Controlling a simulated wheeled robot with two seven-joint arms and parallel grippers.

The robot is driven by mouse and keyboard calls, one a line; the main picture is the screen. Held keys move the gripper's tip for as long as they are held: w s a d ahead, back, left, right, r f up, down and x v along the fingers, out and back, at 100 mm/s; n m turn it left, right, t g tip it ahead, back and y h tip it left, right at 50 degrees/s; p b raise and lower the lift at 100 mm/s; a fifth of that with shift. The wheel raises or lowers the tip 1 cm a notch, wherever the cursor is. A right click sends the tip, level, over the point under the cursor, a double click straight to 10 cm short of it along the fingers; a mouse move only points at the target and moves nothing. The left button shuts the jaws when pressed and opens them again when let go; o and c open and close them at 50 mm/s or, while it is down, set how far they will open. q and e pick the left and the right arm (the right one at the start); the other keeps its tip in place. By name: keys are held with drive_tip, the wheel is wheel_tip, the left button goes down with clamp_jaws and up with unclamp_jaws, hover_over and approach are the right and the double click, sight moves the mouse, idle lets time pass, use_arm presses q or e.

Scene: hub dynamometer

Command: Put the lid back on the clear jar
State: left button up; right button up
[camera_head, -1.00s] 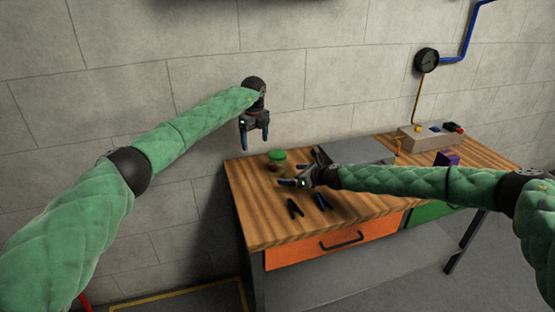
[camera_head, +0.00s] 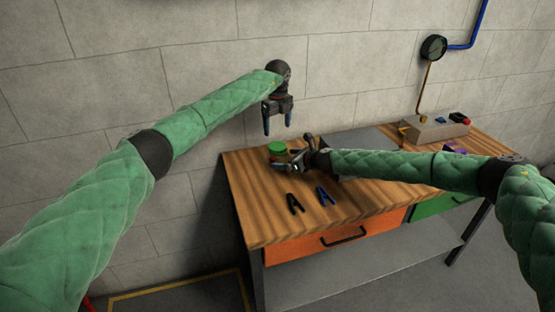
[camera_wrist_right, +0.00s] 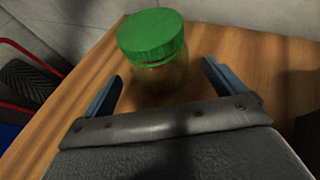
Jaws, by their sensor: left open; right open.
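The clear jar (camera_wrist_right: 160,80) stands upright on the wooden bench, with the green lid (camera_wrist_right: 151,35) on its top. I cannot tell whether the lid is tightened. In the head view the lid (camera_head: 277,147) and jar (camera_head: 278,158) are at the bench's back left corner. My right gripper (camera_wrist_right: 163,72) is open, its fingers pointing toward the jar's two sides with gaps; in the head view it (camera_head: 295,157) is low, just right of the jar. My left gripper (camera_head: 277,128) is open and empty, pointing down above and behind the lid.
Dark pliers (camera_head: 295,203) and blue-handled pliers (camera_head: 326,196) lie in front on the bench (camera_head: 255,215). A grey plate (camera_head: 362,142) lies behind my right arm. A control box (camera_head: 434,130), a gauge (camera_head: 434,47) and a purple block (camera_head: 455,149) are to the right. The wall is close behind.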

sight(285, 159)
drive_tip(key=x, duration=0.3)
drive_tip(key=shift+a, duration=0.2)
drive_tip(key=shift+w+a+f, duration=0.25)
drive_tip(key=shift+w, duration=0.15)
drive_tip(key=shift+a, duration=0.15)
